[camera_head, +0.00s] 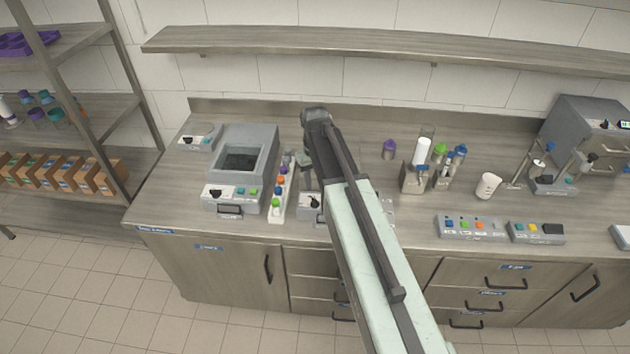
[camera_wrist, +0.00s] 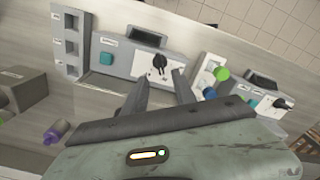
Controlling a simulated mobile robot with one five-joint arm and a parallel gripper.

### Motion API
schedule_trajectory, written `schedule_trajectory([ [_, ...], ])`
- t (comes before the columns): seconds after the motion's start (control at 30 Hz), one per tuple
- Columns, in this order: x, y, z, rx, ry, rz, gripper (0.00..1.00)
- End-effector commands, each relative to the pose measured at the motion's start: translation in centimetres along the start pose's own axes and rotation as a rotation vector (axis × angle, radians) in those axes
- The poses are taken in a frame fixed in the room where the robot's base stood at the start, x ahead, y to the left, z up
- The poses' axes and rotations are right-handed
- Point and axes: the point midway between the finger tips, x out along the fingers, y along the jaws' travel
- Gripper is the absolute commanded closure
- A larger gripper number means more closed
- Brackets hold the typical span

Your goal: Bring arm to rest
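My arm (camera_head: 355,215) reaches out over the counter in the head view, its long pale link running from the bottom edge up to a dark joint. My gripper is mostly hidden behind the arm in that view. In the wrist view my gripper (camera_wrist: 161,79) shows two dark fingers spread apart, with nothing visible held between them. Beyond the fingertips is a grey device with a white panel and a black knob (camera_wrist: 158,63). Whether the fingers touch the device cannot be told.
A grey machine (camera_head: 243,150) and a strip of coloured caps (camera_head: 280,190) stand left of the arm. A purple-capped bottle (camera_head: 389,149), a white cup (camera_head: 487,186) and button boxes (camera_head: 470,226) stand right. A wall shelf (camera_head: 380,45) runs above.

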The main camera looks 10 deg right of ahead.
Motion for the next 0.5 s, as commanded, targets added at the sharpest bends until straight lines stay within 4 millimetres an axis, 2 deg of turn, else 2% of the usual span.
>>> schedule_trajectory([
  [0.17,0.3,0.0,0.0,0.000,0.000,0.000,0.67],
  [0.27,1.9,-0.1,0.3,-0.001,0.000,0.000,0.67],
  [0.37,3.6,-0.9,3.5,0.001,0.000,0.000,0.67],
  [0.5,5.3,-2.0,8.9,0.045,-0.001,0.000,0.67],
])
